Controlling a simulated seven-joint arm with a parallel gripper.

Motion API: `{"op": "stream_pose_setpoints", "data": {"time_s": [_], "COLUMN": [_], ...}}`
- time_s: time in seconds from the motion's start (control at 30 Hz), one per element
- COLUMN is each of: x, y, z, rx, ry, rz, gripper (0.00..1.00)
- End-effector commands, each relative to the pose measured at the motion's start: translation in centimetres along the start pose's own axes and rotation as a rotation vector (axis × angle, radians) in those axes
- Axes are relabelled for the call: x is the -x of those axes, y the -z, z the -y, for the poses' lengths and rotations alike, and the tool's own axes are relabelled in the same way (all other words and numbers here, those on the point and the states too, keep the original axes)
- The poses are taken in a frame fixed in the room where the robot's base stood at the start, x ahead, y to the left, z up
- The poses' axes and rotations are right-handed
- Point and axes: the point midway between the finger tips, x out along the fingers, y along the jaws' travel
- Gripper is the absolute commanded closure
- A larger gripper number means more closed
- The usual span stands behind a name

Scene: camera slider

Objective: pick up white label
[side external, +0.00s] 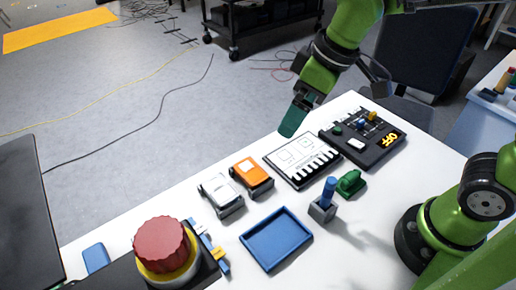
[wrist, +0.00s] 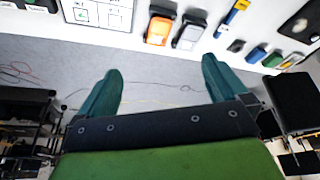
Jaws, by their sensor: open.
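I cannot tell for certain which white piece is the white label. A small white piece (side external: 356,143) lies on the black panel. A white block (side external: 221,192) and an orange block (side external: 251,177) with a pale patch on top stand side by side on the white table. In the wrist view the orange block (wrist: 158,27) and the whitish block (wrist: 188,36) are at the top, beyond my fingertips. My gripper (wrist: 161,68) is open with nothing between its teal fingers. In the side view my gripper (side external: 292,121) hangs near the table's far edge, apart from these pieces.
A black-and-white board (side external: 300,158) lies beside the black panel (side external: 383,148) with its yellow OFF display. A blue tray (side external: 276,240), a blue-topped grey holder (side external: 325,205), a green piece (side external: 350,184) and a big red button (side external: 162,243) share the table.

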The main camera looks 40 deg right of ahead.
Motion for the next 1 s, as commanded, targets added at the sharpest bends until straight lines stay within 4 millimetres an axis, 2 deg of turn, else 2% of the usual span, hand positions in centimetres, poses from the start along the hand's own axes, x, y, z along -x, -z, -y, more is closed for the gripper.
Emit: {"op": "stream_pose_setpoints", "data": {"time_s": [0.03, 0.1, 0.2, 0.33, 0.4, 0.43, 0.6, 0.63, 1.0], "x": [0.8, 1.5, 2.2, 3.0, 3.6, 4.0, 4.6, 4.6, 4.3], "y": [-1.9, -4.2, -7.1, -9.6, -10.1, -10.2, -10.2, -10.2, -10.0], "z": [-1.8, -3.6, -5.5, -6.9, -7.4, -7.5, -8.0, -8.0, -7.5], "rx": [-0.171, -0.391, -0.619, -0.740, -0.766, -0.772, -0.783, -0.783, -0.761], "ry": [-0.008, -0.003, 0.012, 0.021, 0.017, 0.014, 0.004, 0.004, 0.014], "rz": [-0.047, -0.111, -0.194, -0.271, -0.303, -0.316, -0.342, -0.341, -0.329], "gripper": [0.00, 0.00, 0.00, 0.00, 0.00, 0.03, 0.29, 0.32, 0.32]}}
